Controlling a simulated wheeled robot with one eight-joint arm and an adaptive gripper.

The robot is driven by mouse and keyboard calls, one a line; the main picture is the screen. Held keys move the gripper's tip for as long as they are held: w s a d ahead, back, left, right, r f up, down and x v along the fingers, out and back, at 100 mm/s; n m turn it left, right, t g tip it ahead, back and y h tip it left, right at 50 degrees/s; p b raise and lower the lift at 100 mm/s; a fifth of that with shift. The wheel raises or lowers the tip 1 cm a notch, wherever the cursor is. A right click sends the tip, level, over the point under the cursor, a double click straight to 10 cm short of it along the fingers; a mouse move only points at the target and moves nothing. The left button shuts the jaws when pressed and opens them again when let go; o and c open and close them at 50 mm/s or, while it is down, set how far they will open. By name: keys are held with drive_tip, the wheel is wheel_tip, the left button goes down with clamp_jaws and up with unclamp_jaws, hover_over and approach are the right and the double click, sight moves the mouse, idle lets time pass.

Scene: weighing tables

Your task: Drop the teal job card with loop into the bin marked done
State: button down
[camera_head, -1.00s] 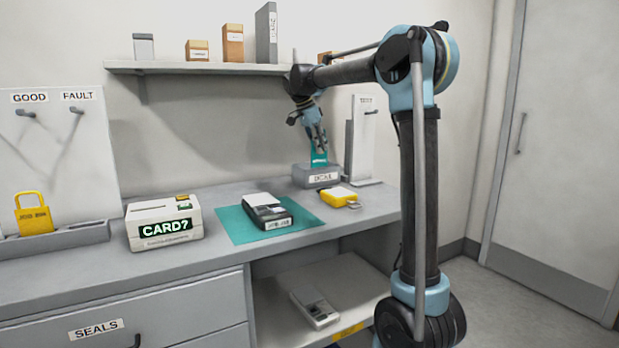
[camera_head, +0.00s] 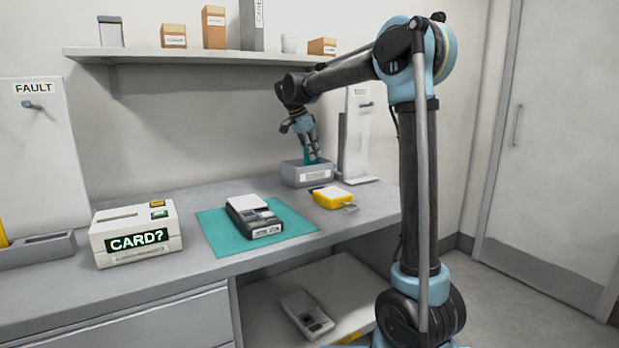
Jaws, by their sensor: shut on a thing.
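The teal job card (camera_head: 312,158) hangs below my gripper (camera_head: 309,150), which is shut on it. The card is at the mouth of a small grey bin (camera_head: 306,178) at the back of the table. Its lower part looks to be inside the bin, behind the front wall. The label on the bin front is too small to read now; it looks like DONE in the earlier view. The card's loop cannot be made out.
A yellow device (camera_head: 334,197) lies just in front of the bin. A white board (camera_head: 357,135) stands close to its right. A scale-like device (camera_head: 254,215) sits on a teal mat (camera_head: 215,232). A CARD? box (camera_head: 136,233) stands left. A shelf (camera_head: 200,56) runs above.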

drive_tip(key=shift+f, duration=0.3)
drive_tip(key=c, duration=1.7)
unclamp_jaws()
drive_tip(key=shift+s+a+r, duration=0.1)
drive_tip(key=shift+a+r, duration=0.1)
drive_tip(key=shift+r, duration=0.35)
drive_tip(key=v, duration=0.4)
drive_tip(key=shift+s+a, duration=0.1)
drive_tip(key=shift+a, duration=0.15)
drive_tip(key=shift+s+a+f, duration=0.1)
drive_tip(key=shift+s+a, duration=0.95)
drive_tip(key=shift+a, duration=0.55)
drive_tip(key=shift+s+a+r, duration=0.1)
drive_tip(key=shift+s+a, duration=0.9)
drive_tip(key=shift+a, duration=0.6)
drive_tip(key=shift+s+a+f, duration=0.1)
drive_tip(key=shift+s+a, duration=0.95)
drive_tip(key=shift+a, duration=0.55)
